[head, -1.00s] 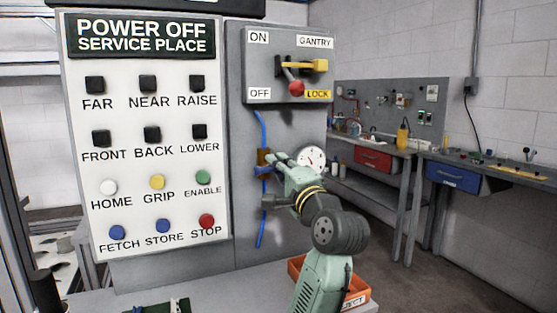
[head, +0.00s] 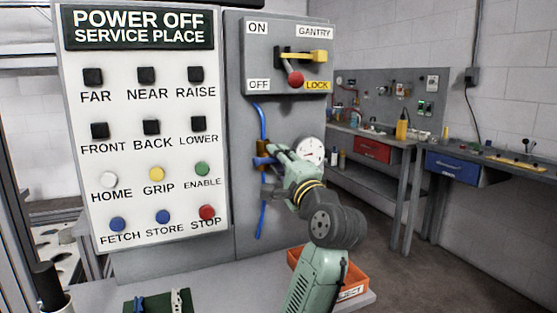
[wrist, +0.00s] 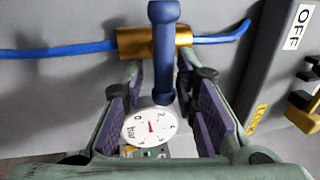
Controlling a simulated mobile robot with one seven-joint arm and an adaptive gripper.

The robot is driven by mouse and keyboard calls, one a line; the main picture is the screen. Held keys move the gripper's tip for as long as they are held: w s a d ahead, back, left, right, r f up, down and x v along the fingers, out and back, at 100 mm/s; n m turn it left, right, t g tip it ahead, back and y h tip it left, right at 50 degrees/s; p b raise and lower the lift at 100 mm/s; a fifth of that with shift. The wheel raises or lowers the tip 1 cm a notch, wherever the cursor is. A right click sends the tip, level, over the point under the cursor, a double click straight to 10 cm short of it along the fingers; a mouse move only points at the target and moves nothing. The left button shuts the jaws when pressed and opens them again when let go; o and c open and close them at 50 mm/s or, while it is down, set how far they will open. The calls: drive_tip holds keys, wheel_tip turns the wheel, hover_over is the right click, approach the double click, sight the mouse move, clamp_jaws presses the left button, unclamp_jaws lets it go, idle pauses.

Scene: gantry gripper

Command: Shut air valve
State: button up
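The air valve has a brass body (wrist: 140,42) on a blue air line (wrist: 60,50), with a dark blue handle (wrist: 164,60) lying across the line in the wrist view. In the head view the brass body (head: 262,148) is partly hidden by my gripper (head: 274,160). In the wrist view my gripper (wrist: 164,88) is open, one finger on each side of the handle, with visible gaps. A round white pressure gauge (head: 310,152) is beside the gripper; in the wrist view the gauge (wrist: 150,127) shows between the fingers, its red needle off zero.
Left of the valve is a white button panel (head: 125,175). Above is the gantry switch box (head: 258,66) with a red-knobbed lever and a yellow part. An orange bin (head: 352,272) stands below my arm. Workbenches (head: 400,150) stand behind on the right.

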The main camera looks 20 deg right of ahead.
drive_tip(key=shift+o, duration=0.4)
drive_tip(key=shift+r, duration=0.1)
drive_tip(key=s+f, duration=0.2)
drive_tip(key=s, duration=0.9)
drive_tip(key=shift+s+d+f, duration=0.15)
drive_tip(key=shift+s+f, duration=0.05)
drive_tip(key=shift+s, duration=0.2)
